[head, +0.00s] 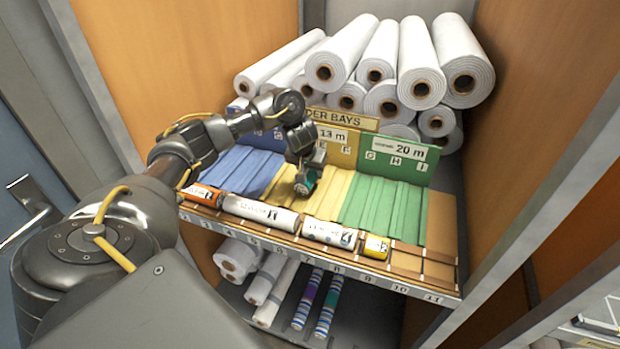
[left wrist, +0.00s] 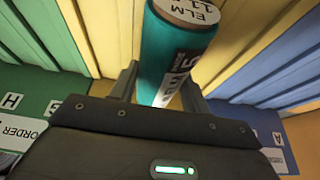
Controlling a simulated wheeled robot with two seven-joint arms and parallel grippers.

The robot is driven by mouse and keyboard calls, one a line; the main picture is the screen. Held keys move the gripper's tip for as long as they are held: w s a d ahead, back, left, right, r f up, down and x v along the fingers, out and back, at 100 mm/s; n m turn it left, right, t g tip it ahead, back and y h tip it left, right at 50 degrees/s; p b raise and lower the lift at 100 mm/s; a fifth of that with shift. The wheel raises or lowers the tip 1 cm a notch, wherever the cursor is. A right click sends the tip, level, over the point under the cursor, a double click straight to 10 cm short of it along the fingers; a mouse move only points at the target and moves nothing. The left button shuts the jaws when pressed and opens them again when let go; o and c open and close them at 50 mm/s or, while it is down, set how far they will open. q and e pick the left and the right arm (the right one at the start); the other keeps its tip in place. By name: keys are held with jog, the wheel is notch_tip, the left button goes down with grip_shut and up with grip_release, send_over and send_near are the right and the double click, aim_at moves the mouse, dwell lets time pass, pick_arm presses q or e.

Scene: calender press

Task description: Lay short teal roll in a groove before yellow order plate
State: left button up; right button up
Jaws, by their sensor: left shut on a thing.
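The short teal roll (left wrist: 180,52) has a white end label reading "ELM" and a white side label. It also shows small in the head view (head: 305,182). My left gripper (head: 306,172) is shut on it, with one finger on each side in the left wrist view (left wrist: 158,88). The roll is over the yellow grooved section (head: 332,190), in front of the yellow order plate (head: 348,150) marked 13 m. I cannot tell whether the roll touches the grooves. My arm and gripper hide part of the plate and of the blue section. My right gripper is not in view.
Blue grooves (head: 245,168) lie to the left and green grooves (head: 385,208) to the right, before a green plate (head: 398,155) marked 20 m. Several labelled rolls, one white (head: 260,212), line the front ledge. White rolls (head: 420,85) are stacked behind. Cabinet walls close both sides.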

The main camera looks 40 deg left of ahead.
pick_arm(q)
notch_tip(320, 180, down, 2)
jog(key=shift+w+f, duration=0.1)
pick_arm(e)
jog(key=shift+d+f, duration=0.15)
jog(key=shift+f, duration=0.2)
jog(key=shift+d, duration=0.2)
pick_arm(q)
jog(key=o, duration=1)
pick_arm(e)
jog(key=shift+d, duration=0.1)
pick_arm(q)
jog(key=shift+r, duration=0.45)
jog(key=p+v, duration=0.5)
jog(key=v, duration=0.5)
jog(key=shift+d+r, duration=0.1)
jog(key=shift+r, duration=0.15)
jog(key=shift+s+r+p, duration=0.35)
jog(key=shift+s+r, duration=0.05)
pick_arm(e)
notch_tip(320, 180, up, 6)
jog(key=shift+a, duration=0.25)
